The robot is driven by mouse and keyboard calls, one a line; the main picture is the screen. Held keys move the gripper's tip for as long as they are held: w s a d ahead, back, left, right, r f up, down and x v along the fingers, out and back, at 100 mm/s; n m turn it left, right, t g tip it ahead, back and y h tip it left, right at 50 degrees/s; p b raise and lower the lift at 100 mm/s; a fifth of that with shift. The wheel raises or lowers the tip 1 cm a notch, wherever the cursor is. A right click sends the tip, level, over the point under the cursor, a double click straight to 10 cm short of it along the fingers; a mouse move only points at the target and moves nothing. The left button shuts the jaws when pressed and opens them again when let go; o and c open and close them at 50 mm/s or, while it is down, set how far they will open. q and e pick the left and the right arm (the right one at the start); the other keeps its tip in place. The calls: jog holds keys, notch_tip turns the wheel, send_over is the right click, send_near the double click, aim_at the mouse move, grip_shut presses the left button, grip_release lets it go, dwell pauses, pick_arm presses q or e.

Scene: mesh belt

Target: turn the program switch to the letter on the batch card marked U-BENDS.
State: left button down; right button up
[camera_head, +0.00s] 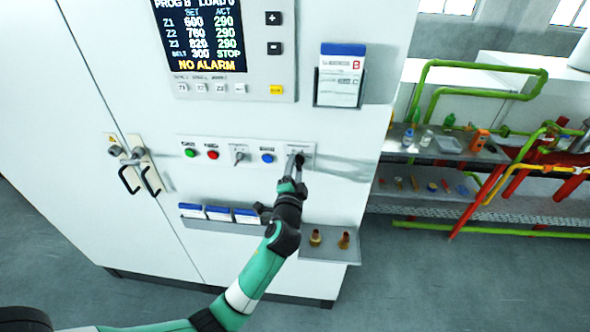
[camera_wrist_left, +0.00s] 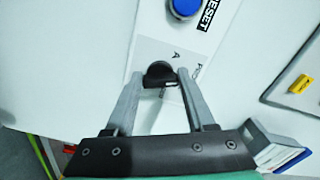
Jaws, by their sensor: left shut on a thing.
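The program switch (camera_wrist_left: 158,72) is a black rotary knob on a white plate, with a letter A beside it in the left wrist view. My left gripper (camera_head: 298,158) is at the right end of the control row and shut on this knob, one finger on each side. The knob is mostly hidden in the head view. A batch card holder (camera_head: 316,88) on the cabinet front carries white cards (camera_head: 341,78) with blue tops. My right gripper is out of view.
The display (camera_head: 205,35) reads PROG B and NO ALARM. Green (camera_head: 190,153), red (camera_head: 213,155) and blue (camera_head: 267,158) buttons and another switch (camera_head: 239,157) sit left of my gripper. Below are a card rack (camera_head: 219,222) and a small shelf (camera_head: 318,257) with two brass-coloured parts.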

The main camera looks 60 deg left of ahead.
pick_arm(q)
jog(key=shift+c, duration=1.2)
grip_release()
jog(key=p+v, duration=0.4)
jog(key=v, duration=0.7)
jog(key=shift+d, duration=0.3)
jog(key=shift+s, duration=0.15)
